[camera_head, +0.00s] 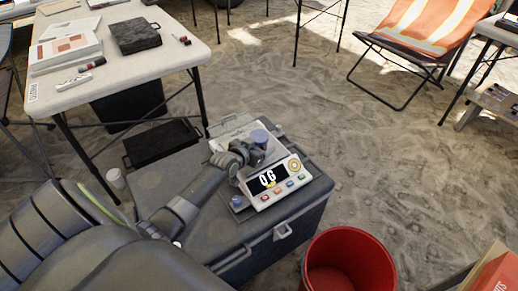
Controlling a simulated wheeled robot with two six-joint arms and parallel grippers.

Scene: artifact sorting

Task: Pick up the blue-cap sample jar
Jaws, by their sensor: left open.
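The blue-cap sample jar shows as a round blue cap (260,136) at the top of the digital scale (268,181). Its body is mostly hidden by my gripper, so I cannot tell whether it rests on the scale's plate. The scale sits on a dark grey case (165,185), and its display seems to read 0. My left gripper (250,152) is open at the near side of the jar, just below the cap in the picture. I cannot tell whether its fingers touch the jar. My right gripper is out of view.
A red bucket (348,262) stands right of the case, with a red box (496,274) in the bottom right corner. A white table (120,62) with papers and a black case (136,36) is at upper left. An orange folding chair (425,25) is at upper right. Sandy floor between is clear.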

